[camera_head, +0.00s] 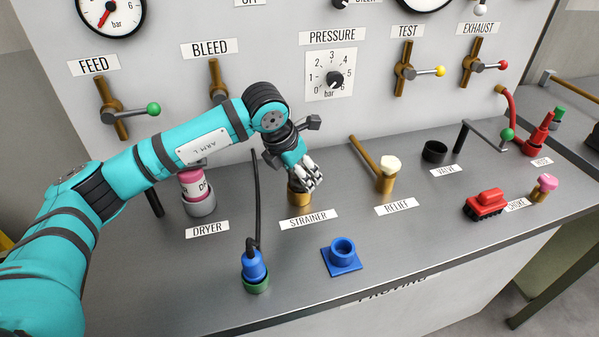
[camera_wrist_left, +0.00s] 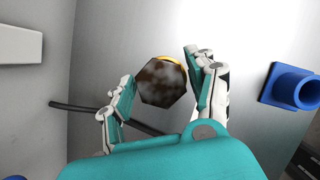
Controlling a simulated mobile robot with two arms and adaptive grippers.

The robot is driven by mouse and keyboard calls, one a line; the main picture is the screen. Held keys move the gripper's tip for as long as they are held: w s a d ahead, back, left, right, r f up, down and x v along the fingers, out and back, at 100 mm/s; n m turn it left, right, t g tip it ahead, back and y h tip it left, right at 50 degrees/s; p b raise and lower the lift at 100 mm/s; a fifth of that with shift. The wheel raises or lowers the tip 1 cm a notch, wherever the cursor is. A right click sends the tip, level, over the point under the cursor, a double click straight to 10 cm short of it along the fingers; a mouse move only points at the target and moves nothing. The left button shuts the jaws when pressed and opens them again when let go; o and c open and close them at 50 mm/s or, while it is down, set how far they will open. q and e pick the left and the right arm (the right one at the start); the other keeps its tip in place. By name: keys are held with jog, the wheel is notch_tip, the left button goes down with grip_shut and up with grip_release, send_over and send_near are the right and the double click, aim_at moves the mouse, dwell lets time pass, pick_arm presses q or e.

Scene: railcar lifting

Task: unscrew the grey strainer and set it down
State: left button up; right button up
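The strainer stands behind the STRAINER label (camera_head: 309,219). In the head view its brass-coloured lower part (camera_head: 299,197) shows under my left gripper (camera_head: 311,178), and its top is hidden by the fingers. In the left wrist view a hexagonal, mottled brown-grey top (camera_wrist_left: 162,82) with a yellow rim behind it lies between the two fingers of my left gripper (camera_wrist_left: 160,68). The fingers are apart, one on each side, with narrow gaps seeming to show; contact cannot be told for sure. My right gripper is in neither view.
A blue square-based socket (camera_head: 342,256) stands front right of the strainer. A blue plug (camera_head: 254,266) with a black cable sits in a green ring. The pink dryer (camera_head: 192,184) is to the left, the relief valve (camera_head: 387,172) to the right. Bare bench (camera_head: 420,235) lies front right.

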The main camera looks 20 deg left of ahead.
pick_arm(q)
jog(key=shift+f+m+h+b, duration=0.1)
jog(key=shift+m+h+b, duration=0.25)
jog(key=shift+m, duration=0.45)
jog(key=m, duration=0.2)
jog(key=m+g+h, duration=0.1)
jog(key=m, duration=0.1)
jog(key=shift+m+g+b, duration=0.3)
jog(key=shift+m+b, duration=0.1)
jog(key=m+g, duration=0.1)
jog(key=m, duration=0.1)
jog(key=m+g+h, duration=0.1)
jog(key=m, duration=0.2)
jog(key=shift+b, duration=0.3)
jog(key=m+g, duration=0.1)
jog(key=m, duration=0.2)
jog(key=shift+m, duration=0.3)
